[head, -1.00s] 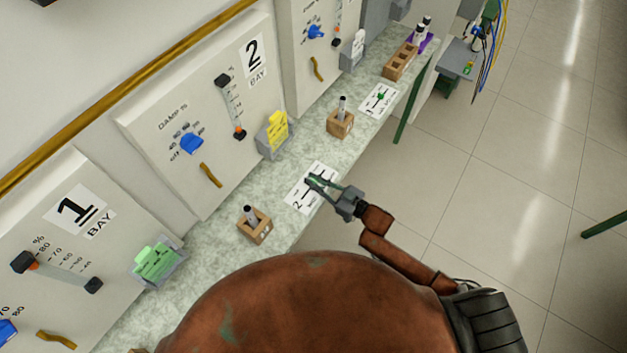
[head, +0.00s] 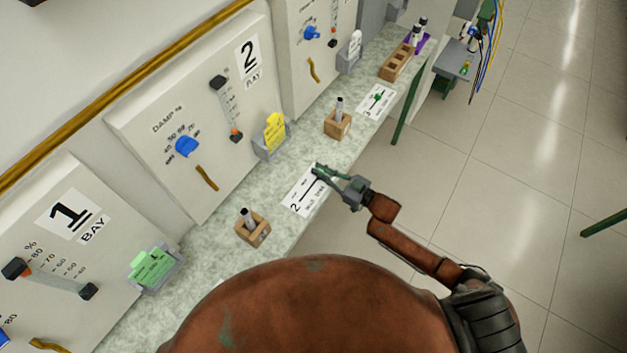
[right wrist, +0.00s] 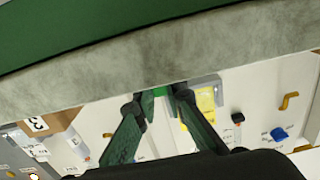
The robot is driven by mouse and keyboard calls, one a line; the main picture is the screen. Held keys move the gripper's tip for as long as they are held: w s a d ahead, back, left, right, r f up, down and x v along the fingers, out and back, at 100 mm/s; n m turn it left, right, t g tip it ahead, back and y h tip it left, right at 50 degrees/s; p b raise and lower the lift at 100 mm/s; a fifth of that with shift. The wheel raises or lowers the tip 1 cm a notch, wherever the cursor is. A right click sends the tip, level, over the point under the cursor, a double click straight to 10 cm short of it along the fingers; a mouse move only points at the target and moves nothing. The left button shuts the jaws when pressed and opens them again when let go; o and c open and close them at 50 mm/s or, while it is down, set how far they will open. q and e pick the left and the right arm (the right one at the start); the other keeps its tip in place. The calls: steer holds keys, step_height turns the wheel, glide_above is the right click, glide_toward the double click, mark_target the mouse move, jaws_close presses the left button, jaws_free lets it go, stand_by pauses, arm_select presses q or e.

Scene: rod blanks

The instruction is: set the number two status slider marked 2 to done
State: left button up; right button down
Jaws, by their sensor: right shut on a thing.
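The number two status slider is a white card (head: 301,197) marked 2, lying on the counter with a dark slot along it. My right gripper (head: 319,171) is at the card's far end, low over the slot. It is shut on the slider's knob, which the fingers mostly hide in the head view. In the right wrist view a small green piece (right wrist: 160,92) shows between the fingertips (right wrist: 158,97). The card's small words are too small to read surely. My left gripper is not in view.
Another slider card (head: 385,92) with a green knob lies farther along the counter. Wooden blocks holding rods stand on either side, one nearer (head: 262,233) and one farther (head: 338,125). A yellow card (head: 274,131) sits in a grey holder by the bay 2 panel (head: 140,115).

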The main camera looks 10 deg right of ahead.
steer(key=shift+w+d, duration=0.3)
steer(key=shift+d, duration=0.05)
steer(key=c, duration=2)
jaws_free()
steer(key=shift+o, duration=0.2)
steer(key=v, duration=1.2)
